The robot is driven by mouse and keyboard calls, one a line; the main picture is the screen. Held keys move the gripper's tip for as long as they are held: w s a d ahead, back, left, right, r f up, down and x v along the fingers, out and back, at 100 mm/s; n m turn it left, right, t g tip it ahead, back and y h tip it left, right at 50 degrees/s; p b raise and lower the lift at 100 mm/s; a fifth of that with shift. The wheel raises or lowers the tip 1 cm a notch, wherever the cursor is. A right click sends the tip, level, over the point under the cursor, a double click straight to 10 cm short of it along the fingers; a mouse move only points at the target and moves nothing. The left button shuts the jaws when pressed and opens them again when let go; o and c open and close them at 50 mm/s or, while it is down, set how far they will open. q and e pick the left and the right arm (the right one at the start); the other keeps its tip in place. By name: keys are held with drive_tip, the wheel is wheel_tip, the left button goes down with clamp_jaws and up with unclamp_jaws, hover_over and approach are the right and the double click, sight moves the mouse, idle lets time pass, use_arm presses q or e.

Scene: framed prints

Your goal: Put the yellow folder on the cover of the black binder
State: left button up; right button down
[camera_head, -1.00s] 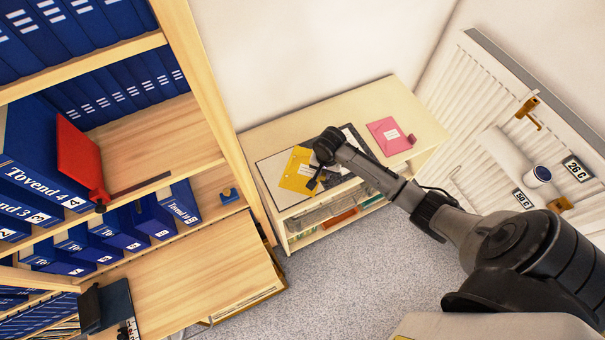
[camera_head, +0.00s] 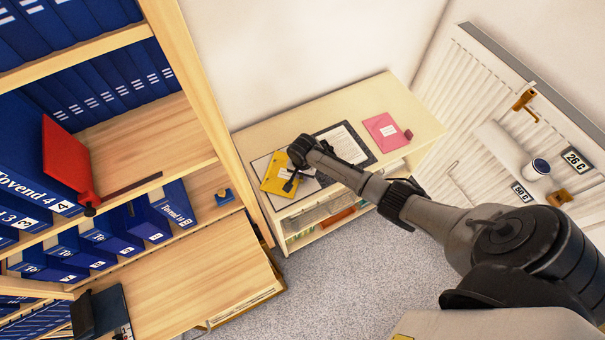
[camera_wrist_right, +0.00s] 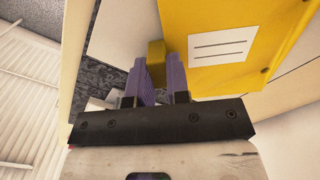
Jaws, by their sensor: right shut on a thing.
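The yellow folder (camera_head: 272,181), with a white label, is over the left part of the open black binder on the low cabinet. It fills the upper right of the right wrist view (camera_wrist_right: 203,78). My right gripper (camera_head: 291,181) is shut on the folder's small yellow tab, seen between its purple fingers in the wrist view (camera_wrist_right: 156,75). The binder's dark speckled border (camera_head: 366,146) frames a white printed sheet on its right part. The arm hides the binder's middle. I cannot tell whether the folder touches the binder. My left gripper is not in view.
A pink folder (camera_head: 383,126) lies right of the binder on the cabinet top (camera_head: 410,108). A wooden shelf with blue binders and a red folder (camera_head: 66,160) stands at left. A radiator (camera_head: 470,90) is at right.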

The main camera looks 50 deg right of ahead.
drive_tip(key=shift+f, duration=0.1)
drive_tip(key=c, duration=1.1)
unclamp_jaws()
drive_tip(key=shift+r+p, duration=1.05)
drive_tip(key=shift+r, duration=5.05)
drive_tip(key=s+a+f+n+t, duration=0.2)
drive_tip(key=s+a+n, duration=0.7)
drive_tip(key=s, duration=0.5)
drive_tip(key=s+a+r+n, duration=0.2)
drive_tip(key=s+r+n, duration=0.1)
drive_tip(key=s, duration=0.3)
drive_tip(key=s+a+r+n+t, duration=0.1)
drive_tip(key=s+a+r+n, duration=0.1)
drive_tip(key=s, duration=0.4)
wheel_tip(320, 180, up, 2)
drive_tip(key=shift+s+a+r+n+t, duration=0.15)
drive_tip(key=shift+a+r+n+t, duration=0.2)
drive_tip(key=shift+a, duration=0.35)
drive_tip(key=shift+f, duration=0.1)
